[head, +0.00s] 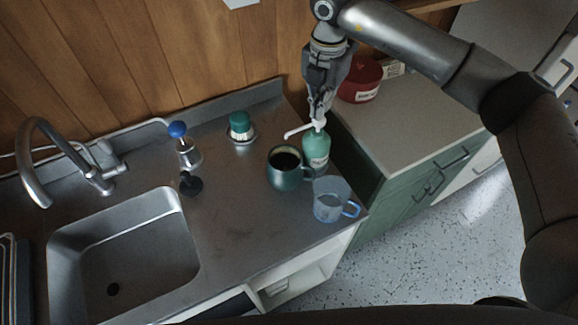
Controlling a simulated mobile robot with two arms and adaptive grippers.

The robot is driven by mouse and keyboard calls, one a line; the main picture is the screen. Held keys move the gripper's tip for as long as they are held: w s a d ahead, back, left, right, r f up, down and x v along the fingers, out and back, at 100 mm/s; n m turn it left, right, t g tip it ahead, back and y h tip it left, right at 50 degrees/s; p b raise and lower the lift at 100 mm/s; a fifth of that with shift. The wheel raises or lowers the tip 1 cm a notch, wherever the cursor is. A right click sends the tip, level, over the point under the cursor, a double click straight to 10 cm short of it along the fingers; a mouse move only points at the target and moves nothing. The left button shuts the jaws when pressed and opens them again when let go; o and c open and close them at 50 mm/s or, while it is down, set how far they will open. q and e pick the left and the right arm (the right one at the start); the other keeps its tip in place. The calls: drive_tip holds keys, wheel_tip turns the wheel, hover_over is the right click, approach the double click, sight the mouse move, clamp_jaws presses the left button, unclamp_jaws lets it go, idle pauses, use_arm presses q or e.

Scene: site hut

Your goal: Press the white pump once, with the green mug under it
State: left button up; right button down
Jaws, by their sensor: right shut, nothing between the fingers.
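The white pump (299,129) tops a green bottle (317,150) near the right end of the metal counter. Its spout points left. The dark green mug (285,168) stands upright on the counter just left of the bottle, in front of the spout tip; it looks dark inside. I cannot tell if the spout lines up exactly over its opening. My right gripper (319,113) comes down from above, shut and empty, with its fingertips at the top of the pump head. Whether it touches or presses the pump is hard to tell. My left gripper is not in view.
A clear blue mug (329,205) stands close in front of the bottle at the counter edge. A blue-topped item (184,147) and a green-topped container (240,128) stand farther left, beside the sink (120,255). A red container (360,80) sits on the right cabinet.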

wheel_tip(320, 180, up, 6)
drive_tip(key=p, duration=0.2)
drive_tip(key=shift+p, duration=0.3)
idle(0.6)
